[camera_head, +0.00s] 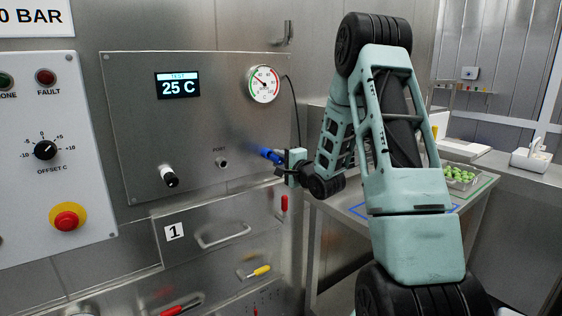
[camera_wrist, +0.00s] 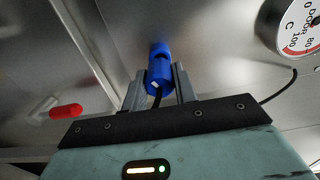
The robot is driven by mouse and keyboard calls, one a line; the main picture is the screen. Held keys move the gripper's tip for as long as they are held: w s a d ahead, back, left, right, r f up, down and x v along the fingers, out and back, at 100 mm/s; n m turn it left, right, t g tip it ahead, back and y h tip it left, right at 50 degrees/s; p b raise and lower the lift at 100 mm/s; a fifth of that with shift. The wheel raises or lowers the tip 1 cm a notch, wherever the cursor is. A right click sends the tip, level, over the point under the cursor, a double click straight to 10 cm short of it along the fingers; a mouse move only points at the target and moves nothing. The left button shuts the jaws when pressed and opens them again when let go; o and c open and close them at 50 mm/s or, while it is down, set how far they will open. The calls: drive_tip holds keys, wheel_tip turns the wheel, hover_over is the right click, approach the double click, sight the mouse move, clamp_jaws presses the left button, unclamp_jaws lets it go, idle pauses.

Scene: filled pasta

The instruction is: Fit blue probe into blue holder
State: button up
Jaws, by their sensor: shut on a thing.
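My gripper (camera_head: 285,160) is at the right side of the steel front panel, with its fingers pointing left toward it. Its jaws are shut on the blue probe (camera_head: 271,156). In the wrist view the blue probe (camera_wrist: 158,76) sits between the two grey fingers, its blue front end pointing at the steel surface. A black cable leaves its rear. Whether the tip touches the surface cannot be told. No separate blue holder can be made out; the blue part at the front may be the probe itself or a holder behind it.
The steel panel (camera_head: 125,95) carries a 25 C display (camera_head: 178,86), a round gauge (camera_head: 264,84), a black-and-white knob (camera_head: 169,177) and a small port (camera_head: 222,162). A red handle (camera_head: 284,204) hangs below my gripper. A table (camera_head: 330,206) with a tray of green pasta (camera_head: 459,175) stands right.

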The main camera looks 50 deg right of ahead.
drive_tip(key=shift+x, duration=1.15)
idle(0.7)
drive_tip(key=o, duration=1.4)
drive_tip(key=shift+v, duration=3.5)
